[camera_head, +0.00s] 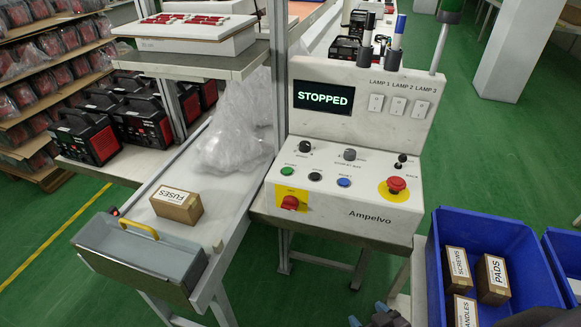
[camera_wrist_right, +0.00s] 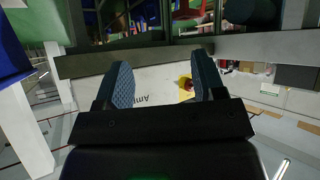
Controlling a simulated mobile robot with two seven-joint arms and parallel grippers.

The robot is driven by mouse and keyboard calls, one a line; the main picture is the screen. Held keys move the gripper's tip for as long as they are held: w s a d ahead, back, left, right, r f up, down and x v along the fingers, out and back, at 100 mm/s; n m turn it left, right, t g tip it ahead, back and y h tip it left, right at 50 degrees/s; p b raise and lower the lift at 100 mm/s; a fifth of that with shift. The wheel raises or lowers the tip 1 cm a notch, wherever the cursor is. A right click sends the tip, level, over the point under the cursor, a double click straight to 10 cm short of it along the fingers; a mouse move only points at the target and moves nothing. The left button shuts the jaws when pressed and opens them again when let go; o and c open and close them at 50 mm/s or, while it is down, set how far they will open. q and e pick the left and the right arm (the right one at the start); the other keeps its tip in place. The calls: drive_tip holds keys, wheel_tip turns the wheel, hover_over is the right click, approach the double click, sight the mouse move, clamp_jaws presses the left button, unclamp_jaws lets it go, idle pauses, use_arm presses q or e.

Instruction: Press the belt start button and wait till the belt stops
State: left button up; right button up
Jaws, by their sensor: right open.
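The control panel (camera_head: 350,190) is a white console marked "Ampelvo". Its screen (camera_head: 323,98) reads "STOPPED". On its sloped face are a green button (camera_head: 287,171), a black button (camera_head: 315,176), a blue button (camera_head: 344,183) and a red mushroom button (camera_head: 396,184) on a yellow disc. Their small labels are too small to read. The belt (camera_head: 222,190) lies left of the panel, with a FUSES box (camera_head: 177,204) near its front end. My right gripper (camera_head: 370,315) is low in front of the panel, apart from it. Its fingers are open and empty in the wrist view (camera_wrist_right: 165,80). My left gripper is out of view.
A blue bin (camera_head: 440,300) with boxes stands at the right, close to my right gripper. A grey tray (camera_head: 130,258) with a yellow handle is at the belt's front end. A red rotary switch (camera_head: 290,202) sits on the panel's left. Clear plastic (camera_head: 235,125) covers the belt further back.

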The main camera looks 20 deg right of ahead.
idle(0.4)
clamp_jaws()
idle(1.6)
